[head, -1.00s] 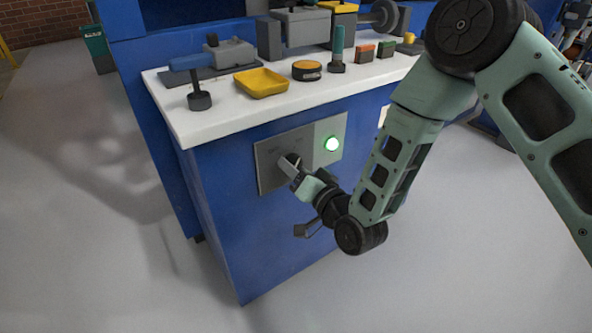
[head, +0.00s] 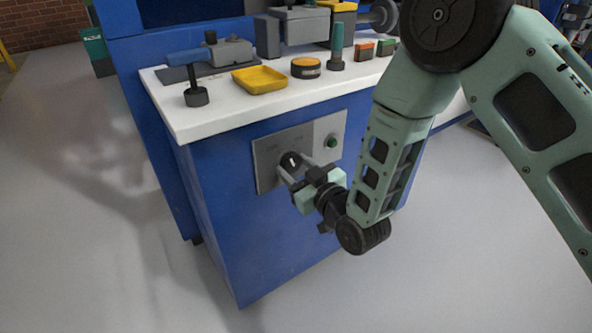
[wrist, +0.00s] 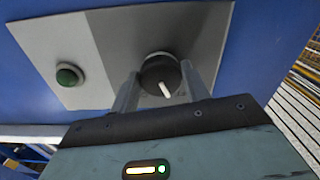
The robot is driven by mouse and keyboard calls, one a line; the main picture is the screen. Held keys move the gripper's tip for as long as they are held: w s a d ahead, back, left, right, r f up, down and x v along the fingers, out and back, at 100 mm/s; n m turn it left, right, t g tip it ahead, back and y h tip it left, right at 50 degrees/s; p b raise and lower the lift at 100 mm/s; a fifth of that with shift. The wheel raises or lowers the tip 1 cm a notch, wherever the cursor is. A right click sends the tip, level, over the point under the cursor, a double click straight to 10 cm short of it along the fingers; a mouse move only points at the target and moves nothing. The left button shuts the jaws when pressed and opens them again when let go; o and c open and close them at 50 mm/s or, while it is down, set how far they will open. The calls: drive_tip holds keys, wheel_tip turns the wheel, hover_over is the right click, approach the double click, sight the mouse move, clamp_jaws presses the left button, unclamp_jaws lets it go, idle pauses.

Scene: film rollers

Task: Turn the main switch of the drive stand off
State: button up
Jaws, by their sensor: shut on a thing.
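The main switch is a dark round knob (head: 290,160) with a white pointer mark, on a grey panel (head: 265,173) on the front of the blue drive stand (head: 225,240). In the wrist view the knob (wrist: 160,73) sits between both fingers, its white mark pointing down and slightly right. My gripper (head: 293,169) is shut on the knob, one finger on each side; it also shows in the wrist view (wrist: 160,84). The green lamp (head: 331,141) beside the switch is dark; it also shows unlit in the wrist view (wrist: 68,76). The panel lettering is too small to read.
A white worktop (head: 215,118) juts out above the panel. On it are a yellow tray (head: 260,80), a round orange-topped tin (head: 306,67) and a blue-handled tool (head: 196,92). The floor (head: 100,260) to the left is clear.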

drive_tip(key=shift+n, duration=1.2)
drive_tip(key=shift+d, duration=0.1)
drive_tip(key=o, duration=1)
